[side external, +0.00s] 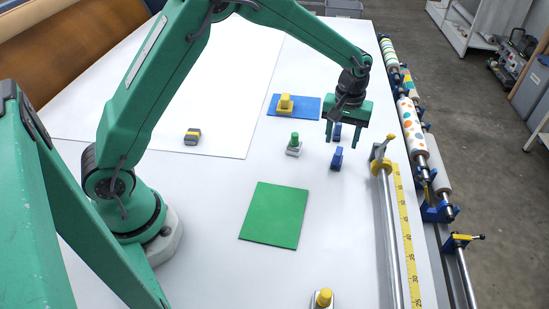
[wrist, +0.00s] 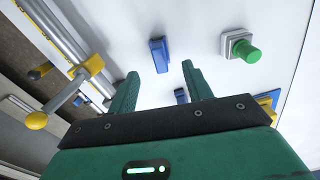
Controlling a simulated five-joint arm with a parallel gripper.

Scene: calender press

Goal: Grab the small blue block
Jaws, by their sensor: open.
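Two blue blocks lie on the white table in the side view. One blue block (side external: 337,158) lies nearer the camera, and a smaller-looking blue block (side external: 337,131) shows between my fingers, partly hidden by the gripper. In the wrist view, one blue block (wrist: 159,56) is just beyond the fingertips, and part of the other blue block (wrist: 181,96) shows between the fingers, near the gripper body. My gripper (side external: 343,140) is open, points down and holds nothing. It also shows in the wrist view (wrist: 160,72). I cannot tell its exact height above the table.
A grey base with a green knob (side external: 294,144) stands left of the blocks. A yellow piece (side external: 286,103) sits on a blue mat (side external: 309,112). A metal rail with a yellow ruler (side external: 405,235) runs along the right. A green mat (side external: 275,214) lies in front.

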